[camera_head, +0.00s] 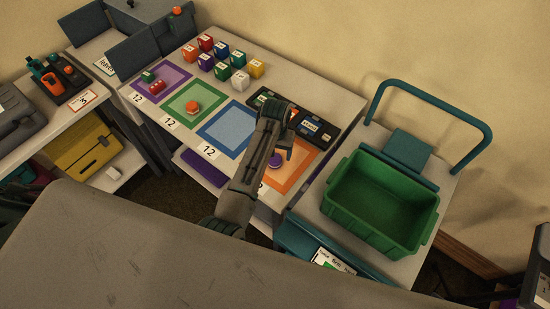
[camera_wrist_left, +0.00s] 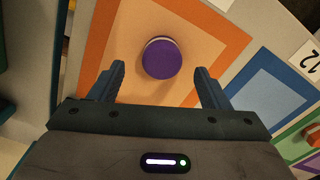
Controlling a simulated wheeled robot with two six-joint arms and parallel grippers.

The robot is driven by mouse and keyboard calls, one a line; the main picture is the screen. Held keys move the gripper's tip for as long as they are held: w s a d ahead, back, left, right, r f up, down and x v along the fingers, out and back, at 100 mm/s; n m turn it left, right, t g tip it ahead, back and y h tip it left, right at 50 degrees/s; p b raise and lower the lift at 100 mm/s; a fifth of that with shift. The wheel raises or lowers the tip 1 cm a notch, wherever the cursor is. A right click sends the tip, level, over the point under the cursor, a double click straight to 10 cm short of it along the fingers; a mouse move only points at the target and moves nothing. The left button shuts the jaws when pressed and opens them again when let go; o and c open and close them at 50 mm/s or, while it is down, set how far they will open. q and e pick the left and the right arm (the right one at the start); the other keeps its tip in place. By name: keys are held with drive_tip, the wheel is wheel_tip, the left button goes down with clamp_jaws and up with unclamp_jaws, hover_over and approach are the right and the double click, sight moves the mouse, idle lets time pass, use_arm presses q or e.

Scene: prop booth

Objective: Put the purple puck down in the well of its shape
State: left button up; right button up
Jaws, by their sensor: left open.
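The purple puck (camera_head: 275,160) sits on the orange square (camera_head: 302,165) at the right of the table, partly hidden by my left arm. In the left wrist view the round puck (camera_wrist_left: 161,58) stands on the lighter orange middle, ahead of and between the fingers. My left gripper (camera_head: 284,147) is open and empty over the orange square, apart from the puck. In the left wrist view its two fingers (camera_wrist_left: 160,76) are spread wide. I cannot make out a well of the puck's shape. My right gripper is not in view.
A blue square (camera_head: 228,128) lies bare beside the orange one. A green square (camera_head: 208,92) holds an orange-red object. Several coloured cubes (camera_head: 221,47) stand behind. A black tray (camera_head: 318,128) lies behind my arm. A green crate (camera_head: 375,240) is at right.

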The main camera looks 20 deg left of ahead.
sight(275, 158)
use_arm(q)
wheel_tip(275, 158, down, 3)
drive_tip(key=shift+s+a+p, duration=0.15)
drive_tip(key=shift+p, duration=0.45)
drive_tip(key=shift+f, duration=0.45)
drive_tip(key=c, duration=1.1)
drive_tip(key=shift+c, duration=0.3)
drive_tip(key=shift+r, duration=0.1)
